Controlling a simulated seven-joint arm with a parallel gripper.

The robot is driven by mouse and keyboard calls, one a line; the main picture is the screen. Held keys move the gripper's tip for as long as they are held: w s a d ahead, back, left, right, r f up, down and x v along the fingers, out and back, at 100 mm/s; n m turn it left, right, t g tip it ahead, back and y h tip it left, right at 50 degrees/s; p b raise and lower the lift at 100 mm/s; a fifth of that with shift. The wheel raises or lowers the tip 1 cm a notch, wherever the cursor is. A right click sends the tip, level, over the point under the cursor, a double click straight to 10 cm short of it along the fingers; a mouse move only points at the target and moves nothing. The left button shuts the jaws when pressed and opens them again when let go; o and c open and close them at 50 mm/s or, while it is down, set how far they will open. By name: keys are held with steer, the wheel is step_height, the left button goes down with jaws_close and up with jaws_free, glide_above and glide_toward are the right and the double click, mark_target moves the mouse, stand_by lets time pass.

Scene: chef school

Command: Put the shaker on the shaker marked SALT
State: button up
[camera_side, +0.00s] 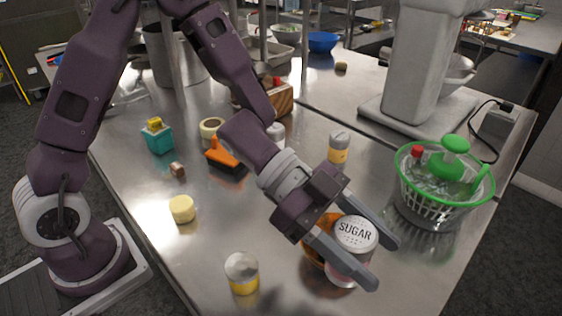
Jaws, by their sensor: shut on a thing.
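A shaker with a white perforated lid marked SUGAR (355,233) is between the fingers of my gripper (382,264), which is shut on it. Its lid faces up toward the camera. Its lower part is partly hidden by the near finger. I cannot tell whether it touches the table. A silver-topped shaker with a yellow lower part (241,273) stands at the front, left of my gripper. A similar one (339,147) stands farther back. No SALT marking is readable on either.
An orange round thing (314,246) is partly hidden behind my gripper. A green-rimmed basket (408,192) stands to the right, near the mixer (412,70). A yellow piece (182,208), an orange-handled brush (224,157) and a teal box (158,138) are on the left. The front middle of the table is mostly clear.

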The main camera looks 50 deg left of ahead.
steer(key=w+a+r+n+t+y, duration=0.3)
steer(key=w+a+n+t, duration=0.4)
steer(key=w+a, duration=0.9)
steer(key=w+a+r+n+t+y, duration=0.1)
steer(key=w+a+r+n+y, duration=0.1)
steer(key=a, duration=0.6)
steer(key=w+a+r+n+t+y, duration=0.2)
steer(key=w+a+n+y, duration=0.1)
steer(key=a, duration=0.5)
steer(key=w+a+r+n+t+y, duration=0.1)
steer(key=w+a+r+n+y, duration=0.1)
steer(key=a, duration=0.5)
steer(key=shift+y, duration=0.3)
steer(key=f, duration=0.6)
steer(key=a+f, duration=0.1)
steer(key=f, duration=0.3)
steer(key=shift+w, duration=0.1)
steer(key=o, duration=1.6)
steer(key=shift+f, duration=0.15)
steer(key=shift+c, duration=0.2)
